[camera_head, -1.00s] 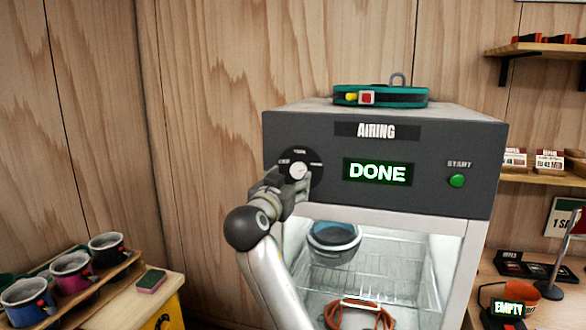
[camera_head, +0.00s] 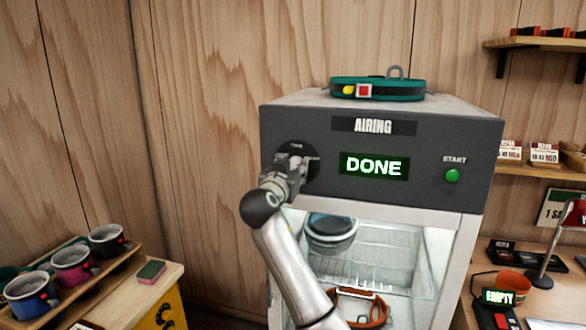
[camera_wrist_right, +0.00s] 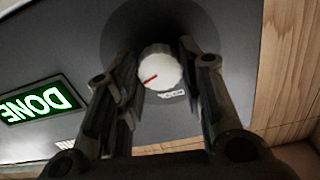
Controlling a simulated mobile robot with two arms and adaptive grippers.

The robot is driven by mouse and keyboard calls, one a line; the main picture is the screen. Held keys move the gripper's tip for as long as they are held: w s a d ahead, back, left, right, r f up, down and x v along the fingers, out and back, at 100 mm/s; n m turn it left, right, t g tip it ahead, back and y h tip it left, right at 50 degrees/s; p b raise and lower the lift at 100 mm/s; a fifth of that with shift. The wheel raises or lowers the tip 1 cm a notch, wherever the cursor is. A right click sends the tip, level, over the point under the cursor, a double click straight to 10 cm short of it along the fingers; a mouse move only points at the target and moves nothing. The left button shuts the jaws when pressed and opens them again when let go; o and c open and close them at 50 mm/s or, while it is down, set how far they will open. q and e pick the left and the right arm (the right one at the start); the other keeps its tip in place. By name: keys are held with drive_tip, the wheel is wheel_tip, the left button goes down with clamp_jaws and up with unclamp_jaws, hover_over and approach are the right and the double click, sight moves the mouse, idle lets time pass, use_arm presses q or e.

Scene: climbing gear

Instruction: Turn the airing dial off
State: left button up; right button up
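The airing dial (camera_head: 296,147) is a dark round plate on the left of the grey cabinet's front panel. My right gripper (camera_head: 302,165) is in front of it and hides most of it in the head view. In the right wrist view, the white knob (camera_wrist_right: 160,72) with a red pointer line sits between the two fingers of my right gripper (camera_wrist_right: 160,55). The fingers are apart, one on each side of the knob; I cannot tell whether they touch it. The display (camera_head: 374,166) reads DONE in green. My left gripper is not in view.
A green START button (camera_head: 452,176) is on the panel's right. A teal belt (camera_head: 378,89) lies on the cabinet top. Inside the glass-fronted cabinet are a wire rack, a blue-grey item (camera_head: 331,230) and an orange item (camera_head: 362,312). Mugs (camera_head: 72,266) stand at lower left.

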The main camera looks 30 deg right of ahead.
drive_tip(key=c, duration=0.3)
